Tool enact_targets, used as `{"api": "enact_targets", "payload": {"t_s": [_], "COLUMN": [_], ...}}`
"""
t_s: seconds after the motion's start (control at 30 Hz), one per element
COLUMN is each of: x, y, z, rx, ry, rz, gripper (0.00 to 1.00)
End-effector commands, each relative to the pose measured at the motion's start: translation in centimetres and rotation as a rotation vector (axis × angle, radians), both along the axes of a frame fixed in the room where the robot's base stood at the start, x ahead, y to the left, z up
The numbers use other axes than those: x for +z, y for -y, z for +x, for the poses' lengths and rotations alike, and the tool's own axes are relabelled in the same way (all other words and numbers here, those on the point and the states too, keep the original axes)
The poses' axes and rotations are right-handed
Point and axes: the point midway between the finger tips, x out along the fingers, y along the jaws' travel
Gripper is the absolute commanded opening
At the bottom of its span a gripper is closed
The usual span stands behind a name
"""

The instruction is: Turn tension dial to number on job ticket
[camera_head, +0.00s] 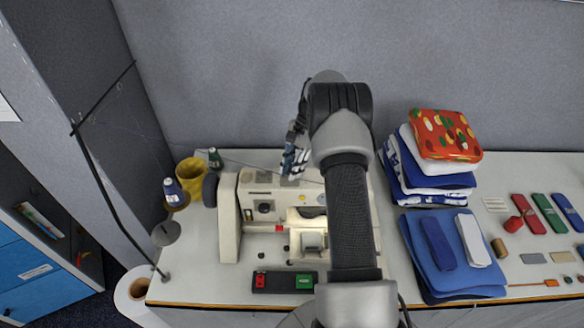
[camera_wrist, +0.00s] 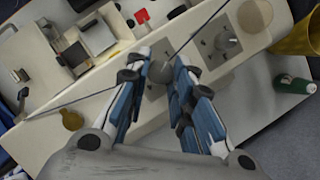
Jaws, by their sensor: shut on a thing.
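A cream sewing machine (camera_head: 228,217) stands on the table, partly hidden by my arm. My gripper (camera_head: 292,168) reaches down to its top. A dial (camera_head: 265,207) shows on the machine's front. I cannot identify the job ticket; a white sheet (camera_head: 6,111) at the far left is unreadable.
Folded cloths (camera_head: 446,136) are stacked right of my arm, with blue folded pieces (camera_head: 440,268) in front. A yellow cup (camera_head: 188,177) and thread spools stand left of the machine. A black tray with red and green buttons (camera_head: 285,282) lies at the front. A thread crosses near my gripper.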

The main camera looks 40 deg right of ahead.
Motion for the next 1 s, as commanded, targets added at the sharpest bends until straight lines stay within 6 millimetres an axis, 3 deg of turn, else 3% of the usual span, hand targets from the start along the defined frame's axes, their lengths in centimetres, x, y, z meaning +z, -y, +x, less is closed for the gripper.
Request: {"api": "enact_targets", "payload": {"t_s": [0.17, 0.2, 0.5, 0.83, 1.0], "x": [0.0, 0.0, 0.0, 0.2, 2.2], "y": [0.0, 0.0, 0.0, 0.1, 1.0], "z": [0.0, 0.0, 0.0, 0.0, 0.2], "rx": [0.000, 0.000, -0.001, -0.001, -0.002], "ry": [0.000, 0.000, 0.000, 0.001, 0.004], "rz": [0.001, 0.001, 0.000, 0.000, -0.002], "gripper": [0.00, 0.24, 0.43, 0.43, 0.43]}}
